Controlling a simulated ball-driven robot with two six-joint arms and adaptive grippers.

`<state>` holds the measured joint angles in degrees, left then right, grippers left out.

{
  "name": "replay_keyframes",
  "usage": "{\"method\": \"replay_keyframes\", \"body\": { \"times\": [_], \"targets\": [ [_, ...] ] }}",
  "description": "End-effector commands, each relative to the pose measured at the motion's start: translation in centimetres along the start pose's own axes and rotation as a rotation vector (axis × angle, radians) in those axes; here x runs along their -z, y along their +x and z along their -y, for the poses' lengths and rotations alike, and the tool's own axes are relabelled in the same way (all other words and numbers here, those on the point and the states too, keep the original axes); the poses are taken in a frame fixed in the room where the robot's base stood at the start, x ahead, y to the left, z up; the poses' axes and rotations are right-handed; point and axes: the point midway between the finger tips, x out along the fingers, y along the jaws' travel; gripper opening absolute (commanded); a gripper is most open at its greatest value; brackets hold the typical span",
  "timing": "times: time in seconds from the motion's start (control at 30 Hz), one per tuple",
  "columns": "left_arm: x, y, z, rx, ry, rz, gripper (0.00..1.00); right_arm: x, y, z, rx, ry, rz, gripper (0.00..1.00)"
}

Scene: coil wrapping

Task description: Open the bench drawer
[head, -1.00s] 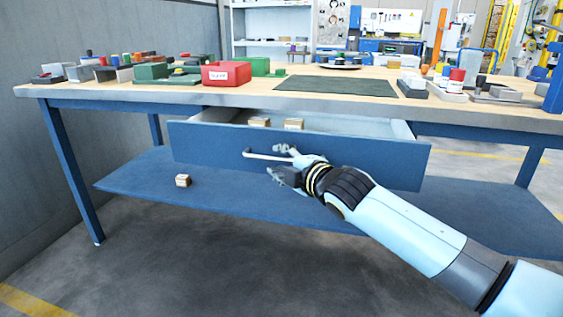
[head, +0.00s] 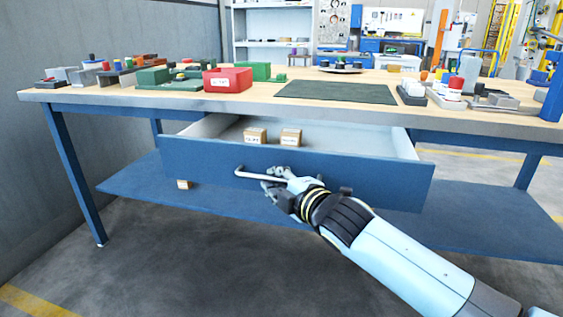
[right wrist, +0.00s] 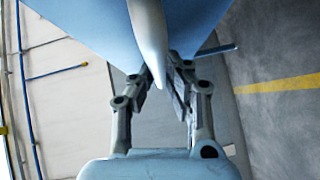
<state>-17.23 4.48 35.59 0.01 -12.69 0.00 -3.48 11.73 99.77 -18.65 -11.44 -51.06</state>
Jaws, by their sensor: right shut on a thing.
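The blue bench drawer (head: 370,176) stands pulled out from under the workbench top, and its pale inside shows. Two small cardboard boxes, a left one (head: 255,136) and a right one (head: 290,138), sit inside it. The drawer's light bar handle (head: 250,176) is on the front panel. My right gripper (head: 272,180) is shut on the handle near its right part. In the right wrist view the gripper's fingers (right wrist: 160,85) close around the pale handle bar (right wrist: 148,35), against the blue drawer front (right wrist: 85,18). My left gripper is not in view.
The bench top (head: 240,98) carries a red bin (head: 228,80), a dark green mat (head: 335,92) and several small parts. A lower blue shelf (head: 480,232) holds a small box (head: 184,184). The floor before the bench is clear.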

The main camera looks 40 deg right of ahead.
Motion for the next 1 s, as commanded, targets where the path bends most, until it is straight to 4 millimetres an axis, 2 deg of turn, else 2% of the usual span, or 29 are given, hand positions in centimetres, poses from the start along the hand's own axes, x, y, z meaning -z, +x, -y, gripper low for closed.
{"method": "replay_keyframes", "body": {
  "times": [0.03,0.2,0.57,0.6,0.77,1.0],
  "targets": [
    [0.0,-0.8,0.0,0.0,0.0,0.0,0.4,0.8,-1.1,0.4,0.011,0.004,0.005,0.0],
    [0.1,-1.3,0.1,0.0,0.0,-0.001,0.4,2.9,-3.1,1.2,0.011,0.002,0.005,0.0],
    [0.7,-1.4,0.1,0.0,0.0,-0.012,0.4,3.3,-3.6,1.6,0.011,-0.003,0.006,0.0],
    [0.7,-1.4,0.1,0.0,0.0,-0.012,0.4,3.3,-3.6,1.6,0.012,-0.003,0.006,0.14],
    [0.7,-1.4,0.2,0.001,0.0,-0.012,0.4,3.3,-3.5,1.4,0.009,-0.002,0.004,0.34],
    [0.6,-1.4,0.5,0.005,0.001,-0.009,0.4,3.4,-3.5,1.2,0.005,-0.002,0.003,0.34]
  ]
}}
